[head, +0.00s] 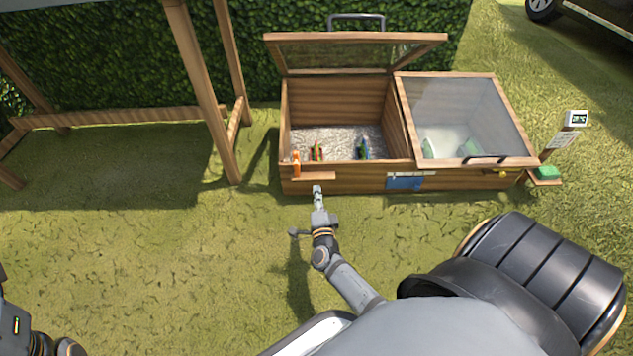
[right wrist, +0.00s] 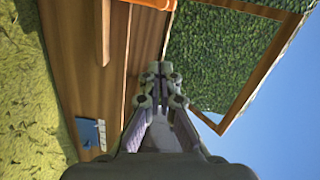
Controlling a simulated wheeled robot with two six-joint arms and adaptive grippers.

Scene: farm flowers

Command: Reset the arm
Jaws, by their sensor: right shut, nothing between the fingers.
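My right gripper (head: 318,190) is shut and empty, just in front of the wooden cold frame's front wall, below the small ledge (head: 314,176). In the right wrist view its fingers (right wrist: 160,72) are together, with the wooden front wall (right wrist: 75,60) beside them. My right arm reaches forward from the bottom of the head view. My left gripper is not in view; only a dark part of my left arm shows at the lower left corner.
The cold frame has its left lid (head: 357,38) raised and its right lid (head: 465,112) down. An orange object (head: 296,163) stands at the ledge. Small items lie on the gravel inside. A wooden table frame (head: 200,85) stands left. A green item (head: 548,172) sits right. Grass in front is clear.

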